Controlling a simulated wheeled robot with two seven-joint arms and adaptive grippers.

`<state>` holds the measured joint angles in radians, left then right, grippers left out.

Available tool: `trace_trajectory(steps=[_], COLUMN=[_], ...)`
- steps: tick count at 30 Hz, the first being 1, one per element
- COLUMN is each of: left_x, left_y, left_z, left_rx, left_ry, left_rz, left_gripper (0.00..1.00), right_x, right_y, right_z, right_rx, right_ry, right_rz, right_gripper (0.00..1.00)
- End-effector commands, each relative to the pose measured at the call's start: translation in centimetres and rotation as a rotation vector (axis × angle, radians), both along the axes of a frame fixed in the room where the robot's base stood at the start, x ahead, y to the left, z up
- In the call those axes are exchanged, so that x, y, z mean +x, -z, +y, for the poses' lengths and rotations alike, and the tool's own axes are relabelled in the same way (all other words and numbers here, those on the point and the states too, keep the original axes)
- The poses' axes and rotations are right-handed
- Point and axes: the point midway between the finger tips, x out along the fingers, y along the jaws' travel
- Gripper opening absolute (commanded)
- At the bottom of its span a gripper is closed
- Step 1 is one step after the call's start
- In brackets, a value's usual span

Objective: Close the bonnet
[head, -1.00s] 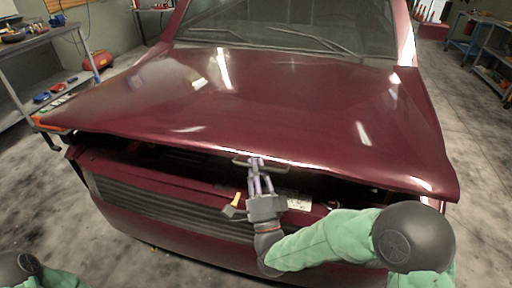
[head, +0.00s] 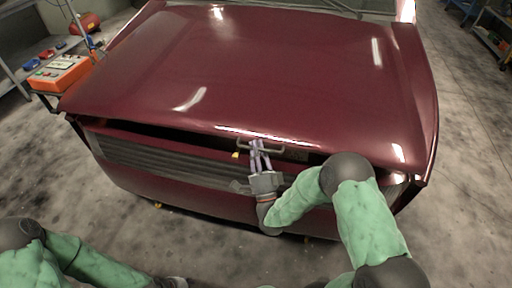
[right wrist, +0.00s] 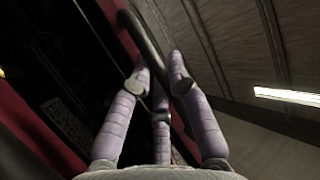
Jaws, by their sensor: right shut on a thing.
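The dark red bonnet (head: 265,70) is low over the front of the car, with a narrow dark gap between its front edge and the grille (head: 165,160). A grey bar handle (head: 276,150) sits at the middle of that front edge. My right gripper (head: 259,146) is shut on the handle, its fingers reaching up from below. In the right wrist view, the purple fingers (right wrist: 158,80) close around the dark handle bar (right wrist: 143,38). My left arm shows at the bottom left of the head view, but its fingers are out of view.
A small yellow piece (head: 235,155) shows in the gap left of my right gripper. An orange box (head: 62,73) stands beside the car's left front corner. Shelving stands at the far right. The concrete floor in front of the car is clear.

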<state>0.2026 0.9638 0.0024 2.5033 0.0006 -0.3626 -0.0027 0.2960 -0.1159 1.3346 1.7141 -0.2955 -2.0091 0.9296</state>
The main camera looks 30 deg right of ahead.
Motion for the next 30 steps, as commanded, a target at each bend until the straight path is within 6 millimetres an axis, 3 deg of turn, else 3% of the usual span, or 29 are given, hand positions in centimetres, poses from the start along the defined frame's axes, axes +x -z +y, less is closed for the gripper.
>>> trace_trajectory(steps=[7,8,10,23,30], left_x=[0.0,0.0,0.0,0.0,0.0], left_y=[0.0,0.0,0.0,0.0,0.0], left_z=[0.0,0.0,0.0,0.0,0.0], left_rx=[0.000,0.000,0.000,0.000,0.000], left_ry=[0.000,0.000,0.000,0.000,0.000], left_rz=[0.000,0.000,0.000,0.000,0.000], left_gripper=[0.44,0.44,0.44,0.44,0.44], right_x=[0.2,0.2,0.2,0.1,0.1], right_y=[-0.2,-0.2,-0.2,-0.3,-2.9], right_z=[-0.3,-0.3,-0.2,-0.1,-0.1], right_rx=[0.000,-0.001,-0.001,-0.001,-0.003], right_ry=[0.005,0.006,0.005,0.002,0.003], right_rz=[-0.002,-0.002,-0.002,-0.002,-0.011], right_gripper=[0.00,0.24,0.44,0.44,0.44])
